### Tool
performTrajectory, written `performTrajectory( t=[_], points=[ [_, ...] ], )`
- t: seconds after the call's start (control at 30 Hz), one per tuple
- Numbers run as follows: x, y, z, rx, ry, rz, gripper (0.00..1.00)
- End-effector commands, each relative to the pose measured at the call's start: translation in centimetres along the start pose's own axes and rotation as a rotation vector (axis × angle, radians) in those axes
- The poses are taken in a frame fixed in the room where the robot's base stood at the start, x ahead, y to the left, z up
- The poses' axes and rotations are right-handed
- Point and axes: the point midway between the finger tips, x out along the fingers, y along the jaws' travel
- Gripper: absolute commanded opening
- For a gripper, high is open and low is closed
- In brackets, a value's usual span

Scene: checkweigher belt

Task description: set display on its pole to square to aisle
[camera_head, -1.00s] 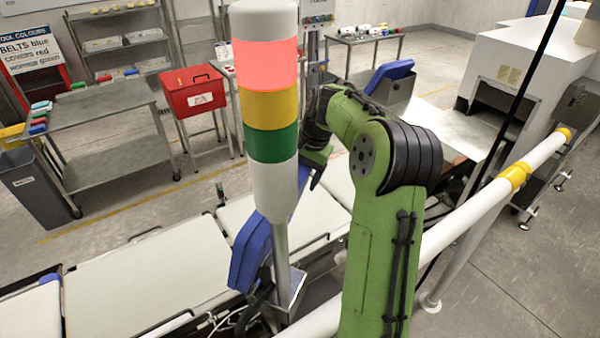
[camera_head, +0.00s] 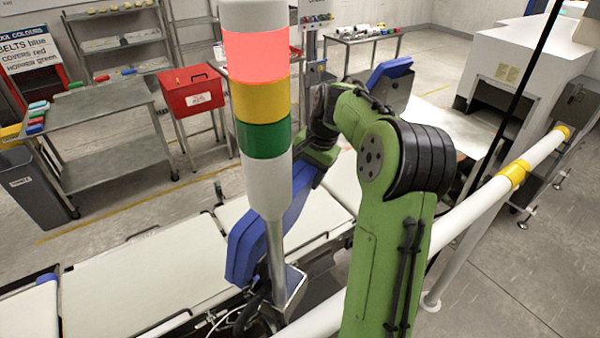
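The display appears to be the blue housing (camera_head: 247,246) behind the signal tower, seen from the back or edge. It slants from lower left up to the right toward my gripper (camera_head: 318,168). Its screen face is not visible, and its pole is hidden or cannot be told apart from the tower's metal post.
The signal tower (camera_head: 264,130), with red, amber and green bands, stands close in front of the display. White belts (camera_head: 130,285) run beneath. A white and yellow rail (camera_head: 480,208) lies to the right. A red box (camera_head: 193,92) and a steel table (camera_head: 105,130) stand behind.

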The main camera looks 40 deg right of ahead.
Motion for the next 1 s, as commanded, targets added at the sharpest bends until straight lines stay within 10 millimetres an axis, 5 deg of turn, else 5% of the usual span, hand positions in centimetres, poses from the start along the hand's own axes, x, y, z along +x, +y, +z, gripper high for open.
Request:
performTrajectory(
  t=[0.5,1.0],
  points=[
    [-1.5,5.6,0.4,0.334,0.102,-0.001,0.01],
    [-2.0,7.0,0.9,0.425,0.125,-0.001,0.01]
  ],
)
